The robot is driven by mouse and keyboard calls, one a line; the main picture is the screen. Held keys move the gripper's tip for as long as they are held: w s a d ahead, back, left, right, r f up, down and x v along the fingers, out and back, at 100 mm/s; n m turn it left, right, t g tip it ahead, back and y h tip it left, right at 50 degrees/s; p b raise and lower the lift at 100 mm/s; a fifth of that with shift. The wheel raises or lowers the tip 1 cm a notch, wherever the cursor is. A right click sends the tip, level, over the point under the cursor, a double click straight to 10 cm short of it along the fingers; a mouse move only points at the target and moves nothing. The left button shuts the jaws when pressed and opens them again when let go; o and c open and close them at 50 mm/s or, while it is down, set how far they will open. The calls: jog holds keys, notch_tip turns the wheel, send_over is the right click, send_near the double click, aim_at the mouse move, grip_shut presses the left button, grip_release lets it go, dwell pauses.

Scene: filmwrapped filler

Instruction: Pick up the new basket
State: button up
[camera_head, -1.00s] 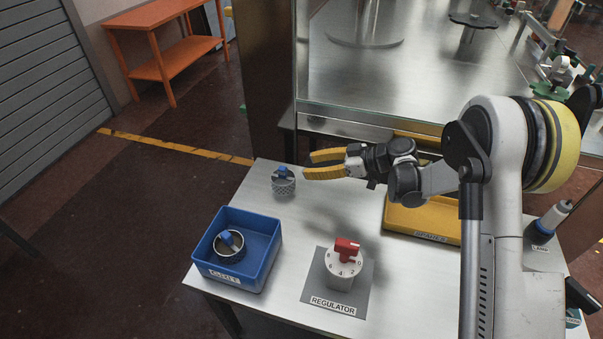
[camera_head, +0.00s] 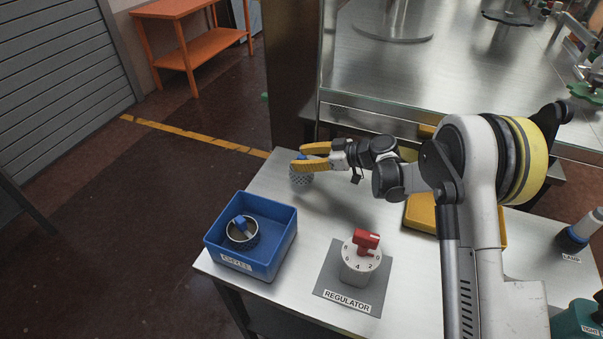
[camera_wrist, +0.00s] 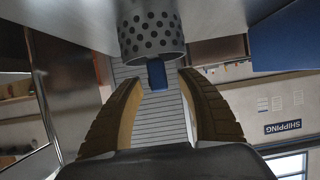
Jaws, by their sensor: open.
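The basket, a small perforated metal cylinder (camera_head: 300,178) with a blue handle on top, stands at the back left of the bench. My gripper (camera_head: 298,158) is open, its yellow fingers level with the handle and partly hiding it. In the wrist view the basket (camera_wrist: 152,38) is at the top and its blue handle (camera_wrist: 157,75) lies between the tips of my gripper (camera_wrist: 161,78), with gaps on both sides. A second metal basket (camera_head: 242,236) with a blue handle sits inside the blue bin (camera_head: 278,243).
A regulator (camera_head: 361,262) with a red knob stands on a grey plate front centre. A yellow tray (camera_head: 421,214) lies behind my arm. A steel cabinet (camera_head: 303,75) rises behind the bench's back edge.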

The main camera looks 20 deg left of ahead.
jog(key=shift+d, duration=0.1)
grip_shut()
jog(key=shift+r, duration=0.1)
